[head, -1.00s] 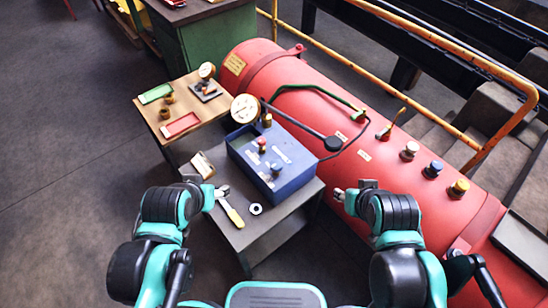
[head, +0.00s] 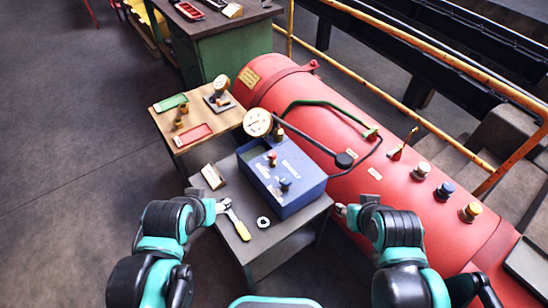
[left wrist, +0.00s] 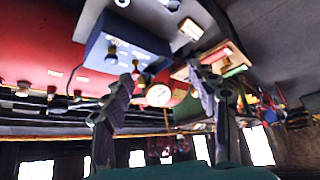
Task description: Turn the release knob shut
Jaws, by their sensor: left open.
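A blue box (head: 308,191) stands on the low grey table, with a red-topped knob (head: 271,158) and a dark blue knob (head: 285,184) on its top. I cannot tell which is the release knob. A round gauge (head: 257,122) rises at the box's far end. My left gripper (head: 224,205) is to the left of the box, apart from it, near a yellow-handled tool (head: 239,225). In the left wrist view its fingers (left wrist: 160,85) are spread and empty, with the box (left wrist: 120,52) beyond. My right gripper (head: 341,210) is right of the box; its fingers are too small to read.
A metal ring (head: 263,222) and a small tan block (head: 213,176) lie on the grey table (head: 262,243). A red tank (head: 400,190) runs along the right. A wooden table (head: 165,108) with trays stands behind left. The left floor is clear.

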